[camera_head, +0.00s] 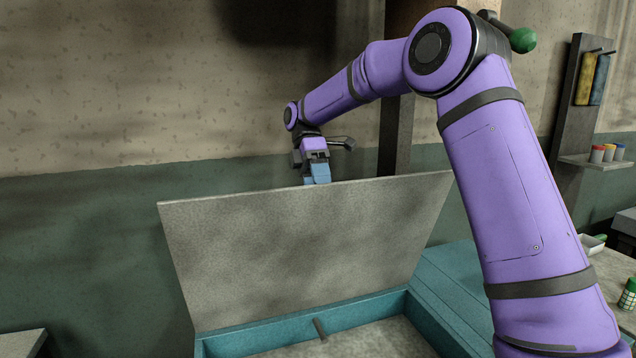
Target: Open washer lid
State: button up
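The washer is a teal box (463,318) at the bottom of the view. Its large grey lid (310,250) stands raised, close to upright and leaning back, with the box open in front of it. My gripper (318,182) is at the lid's top edge, a little right of the edge's middle. Its blue fingers point down and their tips end at or behind that edge. I cannot tell whether they touch the lid or how far apart they are.
A short grey rod (320,328) stands inside the washer. A green knob (523,40) shows behind my arm. At right are a shelf (590,162) with coloured-lid pots, a white tray (591,246) and a green-capped jar (629,293). A wall stands behind the lid.

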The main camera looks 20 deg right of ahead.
dwell(0.3)
jog(key=s+r, duration=0.2)
jog(key=s, duration=0.6)
jog(key=s+r, duration=0.3)
jog(key=s, duration=0.5)
dwell(0.4)
jog(key=s+d+f+m+t, duration=0.1)
jog(key=s+d+m+t, duration=0.2)
jog(key=s+m+t, duration=0.3)
jog(key=s+d+f+m+t, duration=0.1)
jog(key=s+d+m+t, duration=0.3)
jog(key=s+m+t, duration=0.3)
jog(key=s+m, duration=0.5)
jog(key=shift+f+t, duration=0.25)
jog(key=shift+t, duration=0.05)
